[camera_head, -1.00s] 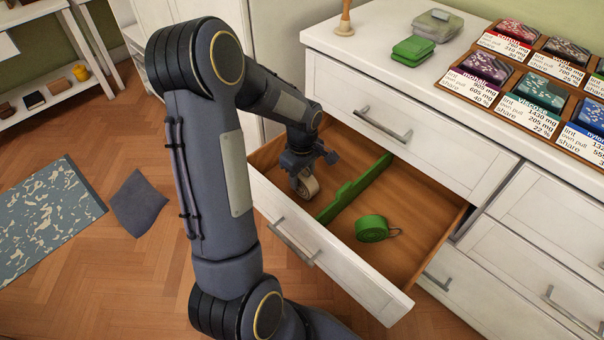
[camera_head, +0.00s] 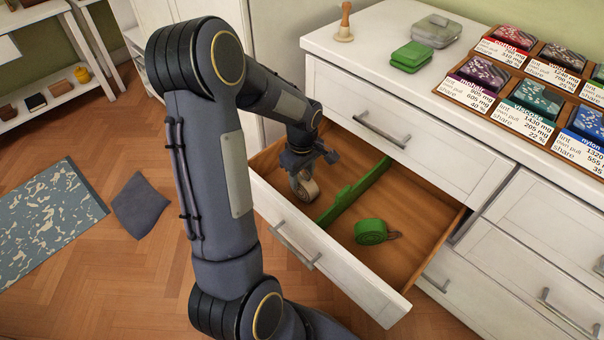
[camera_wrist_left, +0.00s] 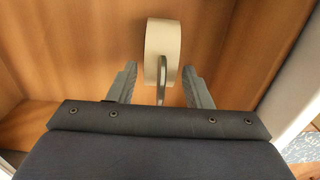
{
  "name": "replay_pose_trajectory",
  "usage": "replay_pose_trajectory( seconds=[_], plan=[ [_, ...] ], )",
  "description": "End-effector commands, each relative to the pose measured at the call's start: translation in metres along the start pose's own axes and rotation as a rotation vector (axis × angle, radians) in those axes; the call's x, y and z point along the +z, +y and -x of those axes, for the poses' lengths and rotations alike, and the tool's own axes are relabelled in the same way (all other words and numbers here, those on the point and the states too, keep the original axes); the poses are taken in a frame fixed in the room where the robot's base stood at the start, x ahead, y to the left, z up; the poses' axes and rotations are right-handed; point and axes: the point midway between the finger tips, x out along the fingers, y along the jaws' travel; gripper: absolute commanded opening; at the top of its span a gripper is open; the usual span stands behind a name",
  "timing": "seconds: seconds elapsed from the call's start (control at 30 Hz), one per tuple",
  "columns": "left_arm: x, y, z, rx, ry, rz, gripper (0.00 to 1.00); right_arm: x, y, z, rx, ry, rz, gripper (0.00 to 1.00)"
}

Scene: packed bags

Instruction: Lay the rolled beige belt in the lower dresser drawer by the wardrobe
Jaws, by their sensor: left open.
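The rolled beige belt (camera_head: 307,187) is inside the open lower dresser drawer (camera_head: 412,251), in the compartment left of a green divider (camera_head: 352,192). In the left wrist view the belt (camera_wrist_left: 164,52) stands on edge over the wooden drawer floor, its buckle loop toward me. My left gripper (camera_head: 301,172) is at the belt; in the left wrist view its fingers (camera_wrist_left: 161,88) are open, one on each side, with a gap on both sides. A rolled green belt (camera_head: 370,231) lies in the right compartment. My right gripper is not in view.
The drawer front and side walls surround my gripper.

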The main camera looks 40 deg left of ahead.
Motion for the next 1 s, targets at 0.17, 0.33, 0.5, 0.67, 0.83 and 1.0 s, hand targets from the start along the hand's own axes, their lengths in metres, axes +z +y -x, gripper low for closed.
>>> replay_pose_trajectory(
  seconds=[0.17,0.33,0.5,0.67,0.83,1.0],
  plan=[
    [0.0002,0.0003,0.0114,0.001,0.000,0.000,0.45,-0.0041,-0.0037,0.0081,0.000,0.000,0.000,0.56],
    [0.0002,0.0002,0.0127,0.001,-0.001,0.000,0.45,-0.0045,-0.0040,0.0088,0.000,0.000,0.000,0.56],
    [0.0002,0.0001,0.0124,0.000,-0.001,0.000,0.45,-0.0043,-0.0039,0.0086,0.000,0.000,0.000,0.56],
    [0.0001,-0.0001,0.0121,0.000,-0.001,0.001,0.45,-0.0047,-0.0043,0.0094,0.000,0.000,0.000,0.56],
    [0.0001,-0.0001,0.0121,0.000,-0.001,0.001,0.45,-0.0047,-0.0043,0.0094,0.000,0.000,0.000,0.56],
    [0.0003,-0.0001,0.0128,0.001,-0.001,-0.001,0.45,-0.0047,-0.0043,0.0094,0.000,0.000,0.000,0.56]
  ],
)
